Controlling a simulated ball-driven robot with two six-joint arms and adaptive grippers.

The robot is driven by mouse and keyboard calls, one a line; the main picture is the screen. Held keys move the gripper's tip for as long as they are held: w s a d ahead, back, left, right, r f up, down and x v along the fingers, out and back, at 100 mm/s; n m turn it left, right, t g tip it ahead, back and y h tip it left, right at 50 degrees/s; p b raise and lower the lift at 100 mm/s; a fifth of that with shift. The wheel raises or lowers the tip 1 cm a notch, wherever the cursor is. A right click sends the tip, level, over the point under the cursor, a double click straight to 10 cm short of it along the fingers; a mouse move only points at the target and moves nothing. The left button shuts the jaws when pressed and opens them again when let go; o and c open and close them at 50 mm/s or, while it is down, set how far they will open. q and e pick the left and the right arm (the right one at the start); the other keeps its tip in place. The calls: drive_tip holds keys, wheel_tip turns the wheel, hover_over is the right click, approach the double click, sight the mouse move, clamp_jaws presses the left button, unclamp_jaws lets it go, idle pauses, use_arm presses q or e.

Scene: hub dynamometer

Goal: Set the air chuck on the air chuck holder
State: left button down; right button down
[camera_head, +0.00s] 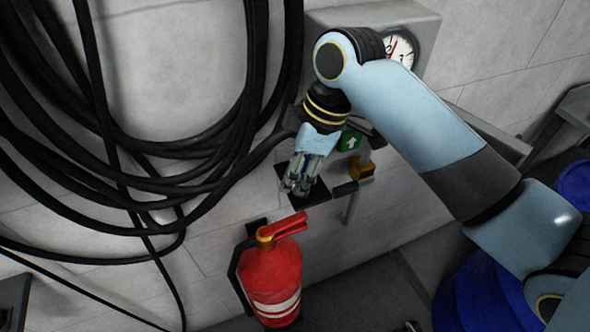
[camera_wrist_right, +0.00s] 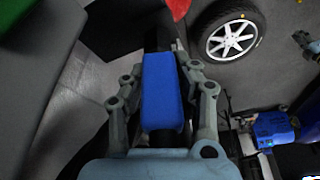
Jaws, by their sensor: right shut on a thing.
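My right gripper (camera_head: 300,182) points down against a black plate (camera_head: 315,196) on the wall, which looks like the air chuck holder. In the wrist view the right gripper (camera_wrist_right: 162,84) is shut on the blue body of what I take to be the air chuck (camera_wrist_right: 162,105), with a finger on each side. A dark stem shows beyond the blue body, in front of a black surface (camera_wrist_right: 112,24). In the head view the fingers mostly hide the air chuck, and I cannot tell whether it touches the plate. My left gripper is not in view.
A red fire extinguisher (camera_head: 271,278) hangs just below the plate. Thick black hose coils (camera_head: 215,150) hang at left. A green arrow button (camera_head: 350,141), a yellow part (camera_head: 361,169) and a gauge (camera_head: 402,50) sit to the right. The wrist view shows a wheel (camera_wrist_right: 231,36).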

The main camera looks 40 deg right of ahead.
drive_tip(key=shift+f, duration=0.6)
idle(0.6)
drive_tip(key=c, duration=1.3)
unclamp_jaws()
drive_tip(key=shift+v, duration=5.5)
